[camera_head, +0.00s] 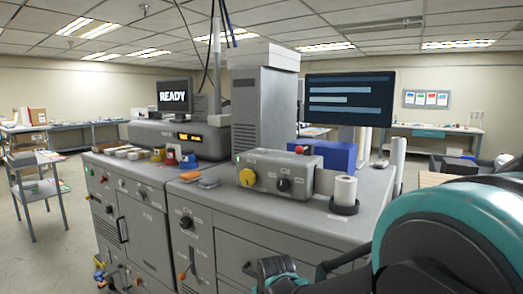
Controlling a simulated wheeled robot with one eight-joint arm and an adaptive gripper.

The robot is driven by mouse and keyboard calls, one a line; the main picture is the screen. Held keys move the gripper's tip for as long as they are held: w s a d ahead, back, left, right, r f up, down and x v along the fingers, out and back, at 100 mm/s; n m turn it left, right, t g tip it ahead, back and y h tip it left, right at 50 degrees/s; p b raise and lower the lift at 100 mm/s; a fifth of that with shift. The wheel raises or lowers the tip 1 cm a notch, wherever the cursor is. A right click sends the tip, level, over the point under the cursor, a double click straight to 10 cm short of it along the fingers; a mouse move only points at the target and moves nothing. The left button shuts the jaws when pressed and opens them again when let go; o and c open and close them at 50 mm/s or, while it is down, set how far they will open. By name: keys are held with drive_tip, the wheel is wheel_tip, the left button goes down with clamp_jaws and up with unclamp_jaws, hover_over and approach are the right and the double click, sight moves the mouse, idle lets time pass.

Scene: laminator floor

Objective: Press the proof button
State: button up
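The grey laminator machine (150,195) fills the middle of the view. I cannot make out which control is the proof button, as the labels are too small to read. My gripper (290,276) is at the bottom edge, partly cut off, in front of the machine's front panel and apart from the control box. Its fingertips are not clear.
A white roll (345,191) stands in a black holder at the right top edge. A blue box (336,155) sits behind the control box. A "READY" screen (174,95) and a larger display (348,98) stand above.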

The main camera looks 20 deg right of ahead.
clamp_jaws()
idle(1.1)
